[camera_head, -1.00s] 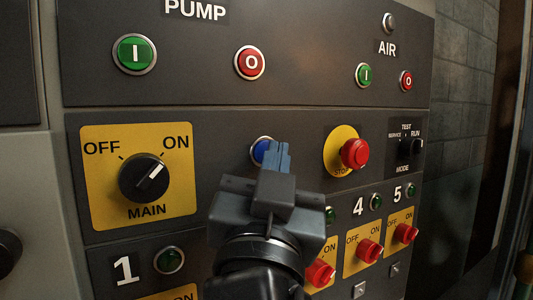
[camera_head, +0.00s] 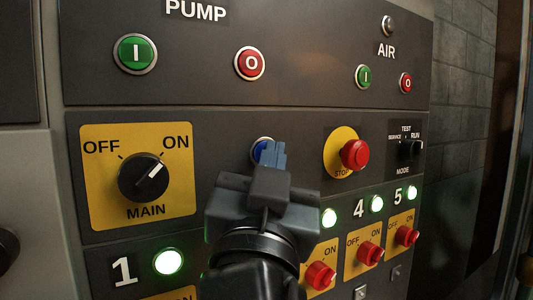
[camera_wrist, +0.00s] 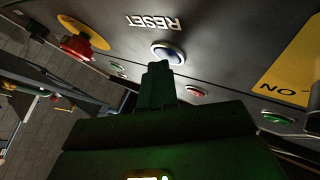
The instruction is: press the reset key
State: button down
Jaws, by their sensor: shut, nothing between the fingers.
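The reset key is a round blue button (camera_head: 259,149) in a silver ring on the middle panel, partly hidden behind my fingertips in the head view. In the wrist view, which is upside down, the blue button (camera_wrist: 170,52) shows beside the white RESET label (camera_wrist: 153,21). My gripper (camera_head: 271,153) is shut and empty, its blue-lit fingertips right in front of the button. In the wrist view the fingertips (camera_wrist: 158,68) lie at the button's edge; I cannot tell whether they touch it.
The yellow MAIN switch plate (camera_head: 100,200) is left of the key. A red STOP button (camera_head: 355,154) on a yellow disc sticks out at right. Red pump stop (camera_head: 250,63) is above. Green lamps (camera_head: 169,261) are lit, with red rotary switches (camera_head: 320,275) below right.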

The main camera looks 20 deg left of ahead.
jog(key=shift+s+d, duration=0.45)
jog(key=shift+d, duration=0.15)
jog(key=s+d, duration=0.1)
jog(key=d, duration=0.1)
jog(key=s+d, duration=0.2)
dwell(0.6)
jog(key=shift+f, duration=0.15)
dwell(0.3)
